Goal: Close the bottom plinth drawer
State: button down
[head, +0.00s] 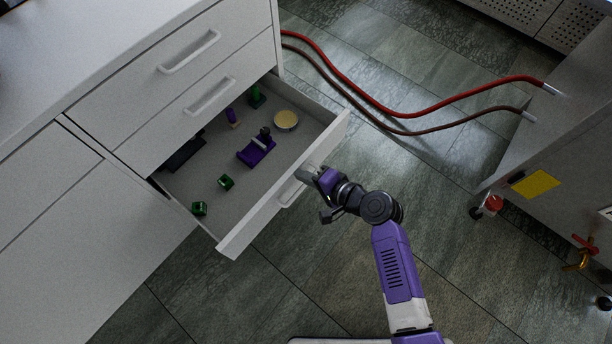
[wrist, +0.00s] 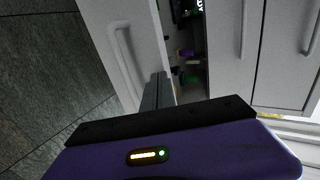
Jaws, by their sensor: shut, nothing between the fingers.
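The bottom plinth drawer (head: 248,228) is pulled well out of the white cabinet. Its front panel, with a pale bar handle (head: 291,192), faces right and down. My gripper (head: 307,173) is shut and empty, at the drawer front close to the handle's upper end; I cannot tell whether it touches. In the wrist view its dark fingers (wrist: 155,92) lie by the edge of the drawer front (wrist: 146,38), with the handle (wrist: 124,58) to their left. Part of the handle is hidden by my gripper in the head view.
The drawer holds a purple item (head: 257,152), a yellow-topped round dish (head: 286,120), green blocks (head: 226,182) and other small things. Two closed drawers (head: 190,52) sit above it. Red hoses (head: 400,112) cross the floor to a grey machine (head: 560,135) at right. Floor below the drawer is clear.

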jog(key=w+a+b, duration=0.9)
jog(key=w+a, duration=0.7)
jog(key=a, duration=0.4)
jog(key=shift+a, duration=0.4)
jog(key=shift+w, duration=0.1)
